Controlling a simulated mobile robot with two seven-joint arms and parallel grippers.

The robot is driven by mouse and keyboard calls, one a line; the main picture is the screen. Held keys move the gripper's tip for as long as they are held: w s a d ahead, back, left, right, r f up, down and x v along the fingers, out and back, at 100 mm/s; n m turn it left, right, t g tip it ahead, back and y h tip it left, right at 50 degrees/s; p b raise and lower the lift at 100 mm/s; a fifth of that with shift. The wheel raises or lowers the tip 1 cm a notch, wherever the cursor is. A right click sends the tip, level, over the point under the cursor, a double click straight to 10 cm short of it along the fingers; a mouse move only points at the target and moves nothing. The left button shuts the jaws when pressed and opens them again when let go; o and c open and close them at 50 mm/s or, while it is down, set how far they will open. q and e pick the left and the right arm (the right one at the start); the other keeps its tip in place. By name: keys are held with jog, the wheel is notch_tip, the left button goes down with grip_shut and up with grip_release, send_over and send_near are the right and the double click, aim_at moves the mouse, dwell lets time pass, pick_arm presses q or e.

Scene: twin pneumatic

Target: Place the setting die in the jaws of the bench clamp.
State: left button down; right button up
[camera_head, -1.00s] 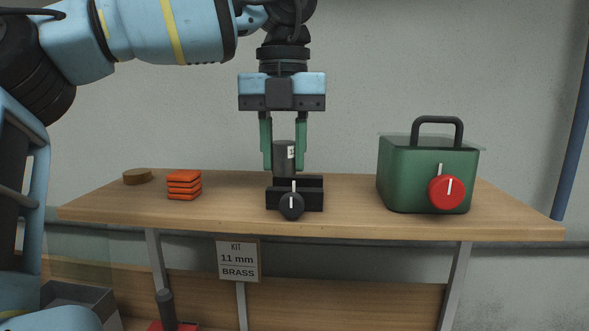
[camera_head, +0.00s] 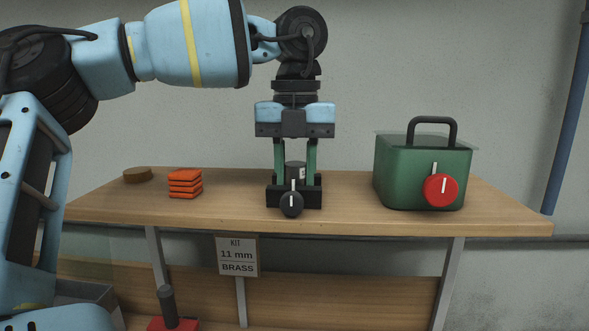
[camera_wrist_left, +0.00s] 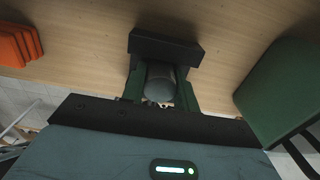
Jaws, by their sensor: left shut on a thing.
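The setting die (camera_head: 295,170) is a dark grey cylinder with a small white label. It stands upright, its lower part down in the black bench clamp (camera_head: 313,199), whose round black knob faces front. My left gripper (camera_head: 295,165) points straight down with its green fingers shut on the die from both sides. In the left wrist view the round top of the die (camera_wrist_left: 160,82) shows between the fingers, in front of the black clamp (camera_wrist_left: 165,47). Whether the die rests on the clamp's floor is hidden. My right gripper is not in view.
A stack of orange blocks (camera_head: 184,184) and a round brown disc (camera_head: 138,175) lie at the left of the wooden table (camera_head: 400,222). A green box (camera_head: 405,175) with a handle and red knob stands at the right. A sign (camera_head: 237,257) reads "KIT 11 mm BRASS".

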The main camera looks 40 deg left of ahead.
aim_at(296, 164)
pick_arm(q)
jog(key=shift+f, duration=0.15)
jog(key=c, duration=1.1)
grip_release()
jog(key=shift+o, duration=0.2)
notch_tip(296, 164, up, 12)
jog(key=shift+r, duration=0.2)
